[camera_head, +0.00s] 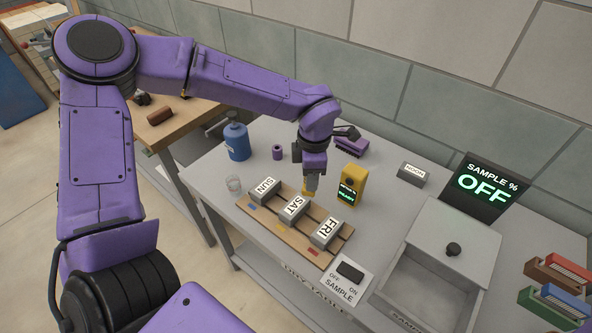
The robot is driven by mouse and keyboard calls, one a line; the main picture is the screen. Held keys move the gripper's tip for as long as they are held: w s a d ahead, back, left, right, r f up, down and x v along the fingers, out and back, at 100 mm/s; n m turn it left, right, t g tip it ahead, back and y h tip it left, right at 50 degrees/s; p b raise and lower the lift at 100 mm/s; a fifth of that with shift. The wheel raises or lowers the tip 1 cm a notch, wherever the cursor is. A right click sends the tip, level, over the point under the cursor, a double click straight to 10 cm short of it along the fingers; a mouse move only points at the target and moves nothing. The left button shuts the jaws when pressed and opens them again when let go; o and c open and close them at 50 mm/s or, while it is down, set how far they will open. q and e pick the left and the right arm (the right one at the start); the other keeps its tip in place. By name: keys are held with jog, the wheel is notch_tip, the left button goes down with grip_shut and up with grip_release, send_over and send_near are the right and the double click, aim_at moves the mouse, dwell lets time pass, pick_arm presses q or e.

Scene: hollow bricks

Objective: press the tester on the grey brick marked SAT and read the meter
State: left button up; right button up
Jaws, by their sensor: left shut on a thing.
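Three grey bricks lie in a row on a wooden board (270,226), marked SUN (265,190), SAT (294,208) and FRI (327,233). My left gripper (311,184) points down just behind the SAT brick. It is shut on a small yellow piece (307,194), mostly hidden by the fingers; I cannot tell whether it touches the brick. A yellow meter (352,184) with a dark screen stands just to the right of the gripper. My right gripper is not in view.
A dark display (486,188) reads SAMPLE % OFF. A SAMPLE OFF/ON switch (350,272) and a lidded grey box (450,250) stand at the right. A blue bottle (237,141), a clear cup (234,184) and a NOON block (412,174) stand around the board.

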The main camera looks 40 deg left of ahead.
pick_arm(q)
jog(key=n, duration=0.3)
jog(key=shift+s+a+r, duration=0.15)
jog(key=shift+a+r, duration=0.05)
jog(key=shift+a, duration=0.05)
jog(key=a+f+n+b, duration=0.1)
jog(key=f+n, duration=0.1)
jog(key=n, duration=0.4)
jog(key=s+a+f+n+b, duration=0.1)
jog(key=n+b, duration=0.1)
jog(key=n, duration=0.4)
jog(key=s+f+n+b, duration=0.1)
jog(key=f+n, duration=0.1)
jog(key=n, duration=0.4)
jog(key=shift+a+f+n+b, duration=0.35)
jog(key=shift+a+n+b, duration=0.05)
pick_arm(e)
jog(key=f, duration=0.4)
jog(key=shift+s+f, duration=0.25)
pick_arm(q)
jog(key=shift+f+b, duration=0.3)
jog(key=shift+f, duration=0.15)
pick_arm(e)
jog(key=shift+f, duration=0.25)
pick_arm(q)
notch_tip(320, 180, up, 7)
jog(key=p, duration=0.6)
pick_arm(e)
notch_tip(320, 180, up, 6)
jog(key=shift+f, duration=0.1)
